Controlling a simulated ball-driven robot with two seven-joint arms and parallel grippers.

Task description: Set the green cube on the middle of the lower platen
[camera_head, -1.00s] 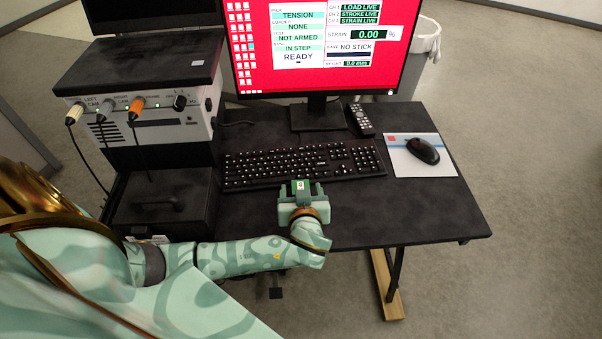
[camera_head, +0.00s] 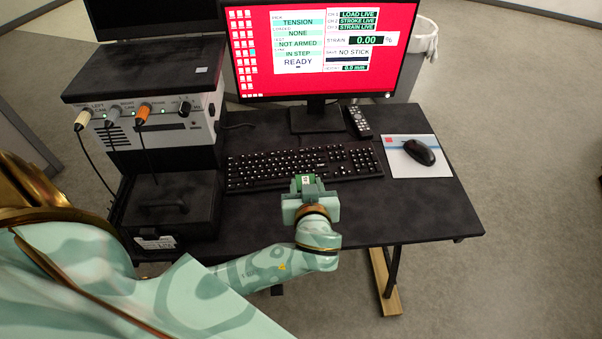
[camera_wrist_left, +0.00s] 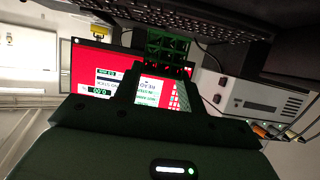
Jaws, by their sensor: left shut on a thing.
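The gripper body hides part of the cube. I cannot see the lower platen in either view. My right gripper is not in view.
A black desk (camera_head: 400,215) carries a keyboard (camera_head: 290,165), a mouse (camera_head: 420,152) on a pad, a remote (camera_head: 360,121) and a monitor (camera_head: 330,60). A control box (camera_head: 150,125) and a black case (camera_head: 175,210) stand at the left. The desk's front right is clear.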

